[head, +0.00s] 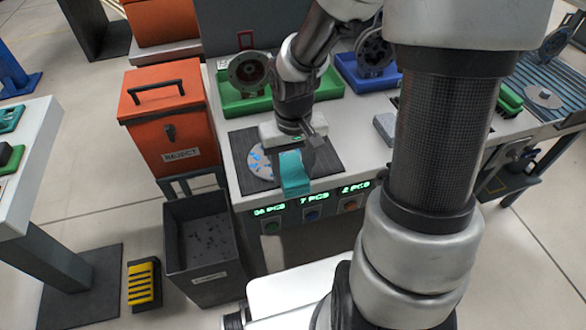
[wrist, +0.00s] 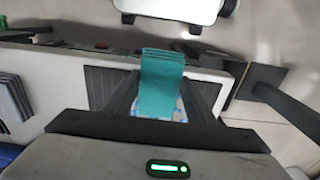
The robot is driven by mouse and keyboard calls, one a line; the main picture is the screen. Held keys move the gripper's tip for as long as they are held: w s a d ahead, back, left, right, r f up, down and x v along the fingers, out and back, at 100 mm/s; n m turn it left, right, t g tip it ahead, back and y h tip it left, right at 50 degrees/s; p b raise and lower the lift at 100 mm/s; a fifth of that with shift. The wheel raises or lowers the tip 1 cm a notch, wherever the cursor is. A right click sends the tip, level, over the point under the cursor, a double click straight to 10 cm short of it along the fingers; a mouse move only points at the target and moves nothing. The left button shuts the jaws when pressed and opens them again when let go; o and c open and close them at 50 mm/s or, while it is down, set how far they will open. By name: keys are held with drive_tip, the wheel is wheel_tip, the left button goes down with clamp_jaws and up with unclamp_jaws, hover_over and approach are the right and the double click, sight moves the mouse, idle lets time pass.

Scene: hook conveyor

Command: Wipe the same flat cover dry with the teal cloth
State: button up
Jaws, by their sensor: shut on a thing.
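My gripper (head: 297,142) is shut on the teal cloth (head: 293,174) above the dark mat (head: 238,149) on the workbench. The cloth hangs from the jaws toward the bench's front edge. The flat cover (head: 263,162) is a pale disc with blue patches. It lies on the mat under and just left of my gripper, and the gripper and cloth hide part of it. In the wrist view the cloth (wrist: 160,82) stands out between the fingers, with a bit of the cover (wrist: 181,110) showing beside it. I cannot tell whether the cloth touches the cover.
An orange REJECT box (head: 170,120) stands left of the bench, with a dark open bin (head: 205,235) in front. Behind the mat are a green tray (head: 238,105) and a blue tray (head: 362,85) holding round parts. Green counters (head: 312,199) line the bench front.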

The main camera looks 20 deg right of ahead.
drive_tip(key=shift+f, duration=0.3)
drive_tip(key=shift+a, duration=0.1)
drive_tip(key=shift+a+r+b, duration=0.15)
drive_tip(key=shift+a+b, duration=0.2)
drive_tip(key=shift+a, duration=0.7)
drive_tip(key=shift+a+b, duration=0.45)
drive_tip(key=shift+a, duration=0.6)
drive_tip(key=shift+d+p, duration=0.45)
drive_tip(key=shift+d, duration=0.6)
drive_tip(key=shift+d+f, duration=0.2)
drive_tip(key=shift+d, duration=0.95)
drive_tip(key=shift+a+r, duration=0.2)
drive_tip(key=shift+a, duration=2.05)
